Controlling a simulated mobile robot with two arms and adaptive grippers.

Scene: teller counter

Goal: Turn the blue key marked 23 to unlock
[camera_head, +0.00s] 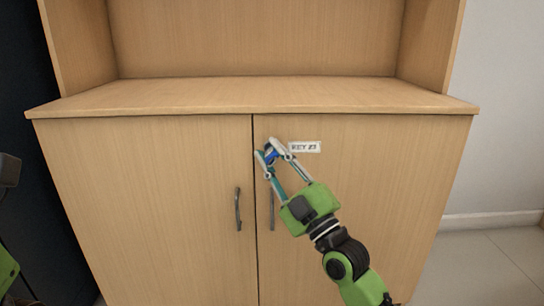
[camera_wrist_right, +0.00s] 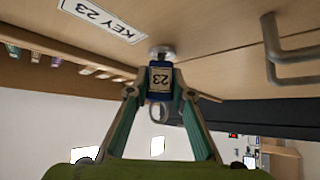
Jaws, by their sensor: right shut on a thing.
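The blue key (camera_head: 271,153) sits in the lock at the upper left corner of the cabinet's right door (camera_head: 370,200). My right gripper (camera_head: 268,152) is shut on it, with one finger on each side. In the right wrist view the key (camera_wrist_right: 160,80) bears a "23" tag and stands in a round metal lock (camera_wrist_right: 161,52), between the tips of my right gripper (camera_wrist_right: 160,85). A white "KEY 23" label (camera_head: 305,147) is on the door beside the lock. It also shows in the right wrist view (camera_wrist_right: 103,20). My left gripper cannot be made out; only dark and green parts show at the left edge.
Two dark handles, the left door's (camera_head: 238,209) and the right door's (camera_head: 271,209), flank the door gap below the lock. The countertop (camera_head: 250,97) above is bare. A white wall (camera_head: 505,110) and open floor (camera_head: 490,250) lie to the right.

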